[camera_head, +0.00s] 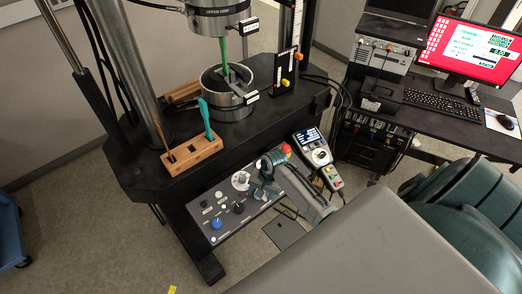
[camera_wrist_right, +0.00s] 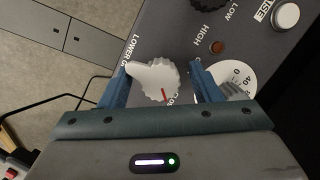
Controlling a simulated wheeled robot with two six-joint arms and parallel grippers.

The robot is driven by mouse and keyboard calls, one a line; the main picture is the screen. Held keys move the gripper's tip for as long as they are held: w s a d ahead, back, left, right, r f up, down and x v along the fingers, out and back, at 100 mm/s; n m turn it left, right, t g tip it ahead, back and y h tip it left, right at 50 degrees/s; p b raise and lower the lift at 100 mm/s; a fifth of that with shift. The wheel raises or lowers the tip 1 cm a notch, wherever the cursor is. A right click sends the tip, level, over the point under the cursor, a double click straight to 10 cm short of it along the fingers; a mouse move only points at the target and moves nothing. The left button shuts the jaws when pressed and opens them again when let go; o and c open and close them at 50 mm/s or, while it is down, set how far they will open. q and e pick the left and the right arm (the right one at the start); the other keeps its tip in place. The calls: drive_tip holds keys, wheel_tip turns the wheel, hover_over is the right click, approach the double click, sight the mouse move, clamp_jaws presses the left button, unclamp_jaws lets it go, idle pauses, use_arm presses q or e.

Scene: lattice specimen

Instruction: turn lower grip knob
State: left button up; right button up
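The lower grip knob (camera_wrist_right: 155,80) is white with a scalloped edge, a pointed wing and a red mark. It sits on the dark panel beside lettering that begins "LOWER G". My right gripper (camera_wrist_right: 162,66) has its two blue fingers apart, one on each side of the knob. The left finger is close to the wing; whether it touches is unclear. A gap shows at the right finger. In the head view my right gripper (camera_head: 266,167) is over the control panel (camera_head: 214,206) and hides part of it. My left gripper is in neither view.
A white dial with numbers (camera_wrist_right: 235,76) lies close behind the right finger. A red button (camera_wrist_right: 217,47) and a white button (camera_wrist_right: 286,15) are nearby. A handheld controller (camera_head: 318,155) stands right of my gripper. A wooden tool block (camera_head: 192,155) sits on the machine base.

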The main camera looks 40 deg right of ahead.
drive_tip(key=shift+w+d+r, duration=0.1)
drive_tip(key=shift+d, duration=0.05)
drive_tip(key=shift+d+r, duration=0.1)
drive_tip(key=shift+r, duration=0.05)
drive_tip(key=b+v, duration=0.2)
drive_tip(key=v, duration=0.8)
drive_tip(key=shift+r+b, duration=0.2)
drive_tip(key=shift+b, duration=0.1)
idle(0.5)
